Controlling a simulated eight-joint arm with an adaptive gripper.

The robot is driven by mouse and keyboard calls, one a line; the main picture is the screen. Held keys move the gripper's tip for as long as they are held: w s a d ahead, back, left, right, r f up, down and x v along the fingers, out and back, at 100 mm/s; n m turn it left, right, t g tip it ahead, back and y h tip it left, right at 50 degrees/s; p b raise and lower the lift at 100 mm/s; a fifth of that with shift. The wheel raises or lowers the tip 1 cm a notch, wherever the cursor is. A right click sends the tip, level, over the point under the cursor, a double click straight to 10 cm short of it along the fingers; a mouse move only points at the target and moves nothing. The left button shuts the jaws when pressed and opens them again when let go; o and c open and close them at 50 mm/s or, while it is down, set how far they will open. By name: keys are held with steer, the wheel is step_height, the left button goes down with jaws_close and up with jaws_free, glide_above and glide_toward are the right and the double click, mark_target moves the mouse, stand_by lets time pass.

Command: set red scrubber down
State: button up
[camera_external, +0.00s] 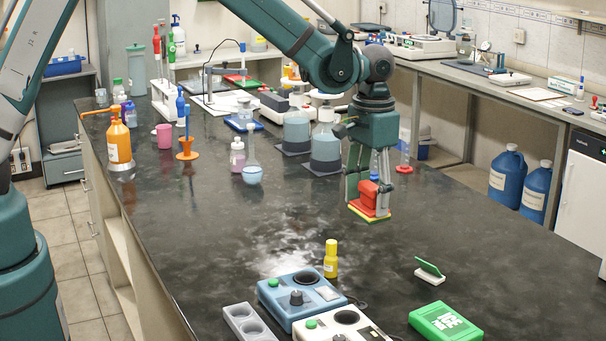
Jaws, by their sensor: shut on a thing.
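The red scrubber (368,194) has a red upper part and a flat layered base with a yellow edge. My gripper (369,190) points down and is shut on the red scrubber between its fingers. The scrubber is over the right part of the dark bench top (230,225). I cannot tell whether its base touches the bench or is slightly above it.
A yellow bottle (331,260), a blue stirrer (300,295), a green box (445,321) and a small green-and-white brush (429,269) stand in front. Behind are grey-filled jars (325,150) and a flask (252,172). The bench middle is clear.

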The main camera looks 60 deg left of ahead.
steer(key=shift+f, duration=3.1)
steer(key=shift+f, duration=0.1)
steer(key=shift+f, duration=1.75)
steer(key=shift+f, duration=0.15)
steer(key=o, duration=0.8)
steer(key=shift+o, duration=0.4)
step_height(320, 180, up, 12)
steer(key=shift+r, duration=0.15)
